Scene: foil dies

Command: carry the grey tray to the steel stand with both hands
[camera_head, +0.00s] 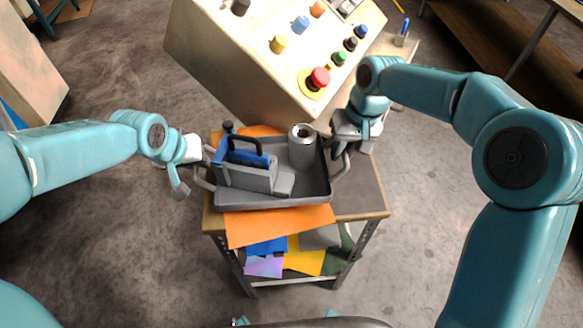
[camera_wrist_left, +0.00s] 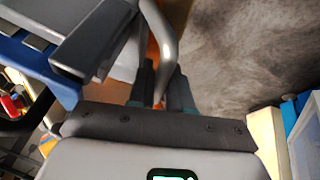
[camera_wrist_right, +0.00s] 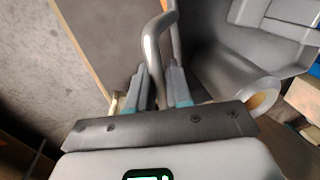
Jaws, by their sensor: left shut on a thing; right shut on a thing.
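The grey tray (camera_head: 290,203) is over a small wood-edged table in the middle of the head view. It holds a blue and grey block-like device (camera_head: 245,176) with a black handle and a grey cylinder (camera_head: 302,153) with a hole on top. My left gripper (camera_head: 194,166) is shut on the tray's left handle, a bent bar that shows between its fingers in the left wrist view (camera_wrist_left: 163,60). My right gripper (camera_head: 347,140) is shut on the right handle, also seen in the right wrist view (camera_wrist_right: 152,50). I cannot tell whether the tray touches the tabletop. No stand is clearly identifiable.
The table (camera_head: 370,190) has perforated metal legs; an orange sheet (camera_head: 280,222) hangs over its front edge, and coloured sheets lie on its lower shelf. A large control box (camera_head: 225,60) with coloured buttons stands just behind. Open concrete floor (camera_head: 110,240) lies to the left and right.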

